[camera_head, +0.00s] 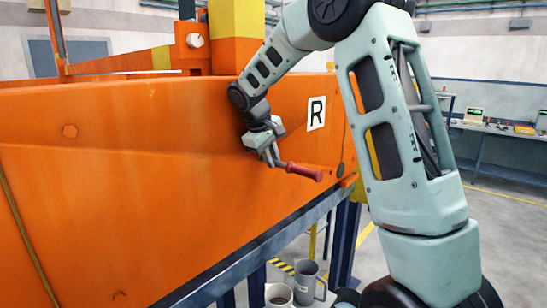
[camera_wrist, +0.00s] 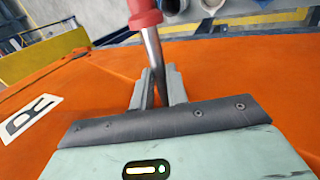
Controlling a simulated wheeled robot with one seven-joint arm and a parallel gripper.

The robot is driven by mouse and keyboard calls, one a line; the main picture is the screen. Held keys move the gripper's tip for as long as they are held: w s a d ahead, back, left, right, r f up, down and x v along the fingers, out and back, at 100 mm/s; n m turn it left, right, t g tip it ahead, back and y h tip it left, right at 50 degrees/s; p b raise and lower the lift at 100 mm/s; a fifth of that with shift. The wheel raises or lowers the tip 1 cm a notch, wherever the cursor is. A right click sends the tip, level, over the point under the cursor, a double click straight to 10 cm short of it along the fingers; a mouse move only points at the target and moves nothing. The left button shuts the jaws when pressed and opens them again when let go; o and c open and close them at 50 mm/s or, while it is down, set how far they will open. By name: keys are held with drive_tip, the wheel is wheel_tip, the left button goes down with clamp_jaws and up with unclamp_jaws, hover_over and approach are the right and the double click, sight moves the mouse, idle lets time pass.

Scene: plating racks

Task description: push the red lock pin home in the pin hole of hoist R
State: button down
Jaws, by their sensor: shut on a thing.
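The red lock pin has a red handle (camera_head: 303,171) pointing right and a thin metal shaft. My gripper (camera_head: 271,158) is shut on the shaft, close in front of the orange side of hoist R (camera_head: 200,150), below and left of its "R" label (camera_head: 316,113). In the wrist view the metal shaft (camera_wrist: 153,48) runs between the fingers of my gripper (camera_wrist: 158,76), with the red handle (camera_wrist: 145,12) beyond them. A dark round spot (camera_head: 341,170) lies right of the handle; I cannot tell if it is the pin hole.
A dark steel rail (camera_head: 250,252) runs under the orange body. Grey buckets (camera_head: 306,282) stand below it on the floor. A workbench (camera_head: 495,130) with instruments stands far right, and the floor before it is open. A yellow post (camera_head: 236,30) rises above the hoist.

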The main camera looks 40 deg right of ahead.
drive_tip(key=shift+w+r, duration=0.1)
drive_tip(key=shift+w, duration=0.2)
drive_tip(key=c, duration=1.3)
unclamp_jaws()
drive_tip(key=b+v, duration=0.4)
drive_tip(key=v, duration=1.3)
drive_tip(key=shift+a+r, duration=0.2)
